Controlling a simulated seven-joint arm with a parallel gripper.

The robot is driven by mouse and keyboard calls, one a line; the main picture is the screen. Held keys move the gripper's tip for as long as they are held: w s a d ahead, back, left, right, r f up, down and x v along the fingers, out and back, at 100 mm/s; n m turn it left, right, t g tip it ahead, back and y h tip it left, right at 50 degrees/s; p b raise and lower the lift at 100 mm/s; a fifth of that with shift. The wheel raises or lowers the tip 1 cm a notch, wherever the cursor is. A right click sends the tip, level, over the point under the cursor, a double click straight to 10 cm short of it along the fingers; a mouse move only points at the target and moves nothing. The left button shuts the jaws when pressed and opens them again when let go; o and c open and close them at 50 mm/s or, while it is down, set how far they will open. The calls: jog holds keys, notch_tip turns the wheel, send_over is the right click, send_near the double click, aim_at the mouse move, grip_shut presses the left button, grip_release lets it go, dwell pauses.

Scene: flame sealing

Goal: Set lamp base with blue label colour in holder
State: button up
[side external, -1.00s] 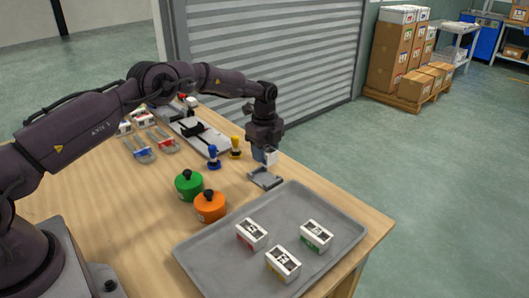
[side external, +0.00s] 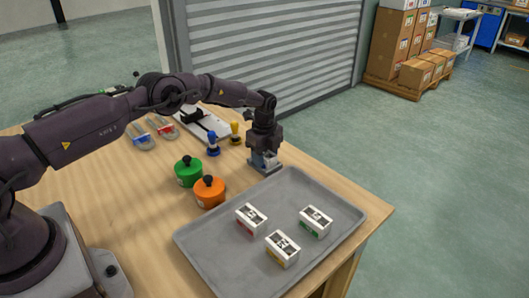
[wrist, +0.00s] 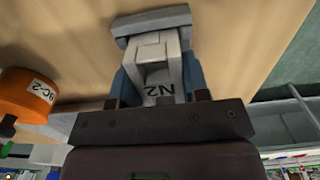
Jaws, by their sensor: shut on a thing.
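A white lamp base (wrist: 158,72) marked "N2" is between the fingers of my gripper (side external: 264,157). My gripper is shut on it and points down. The grey holder (side external: 267,171) is directly below, and its edge also shows past the lamp base in the wrist view (wrist: 150,18). The lamp base is at the holder, but the fingers hide whether it is fully seated. Its label colour is hidden now. Three other white lamp bases stand on the grey tray (side external: 205,250): red-labelled (side external: 251,219), yellow-labelled (side external: 282,249) and green-labelled (side external: 315,221).
A green round pot (side external: 188,172) and an orange one (side external: 209,192) stand left of the holder. A blue stamp-like piece (side external: 213,144) and a yellow one (side external: 235,134) stand behind. The tray's near-left area is bare.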

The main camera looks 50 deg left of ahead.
dwell(0.4)
jog(key=o, duration=1)
notch_tip(320, 180, up, 13)
jog(key=shift+f, duration=0.1)
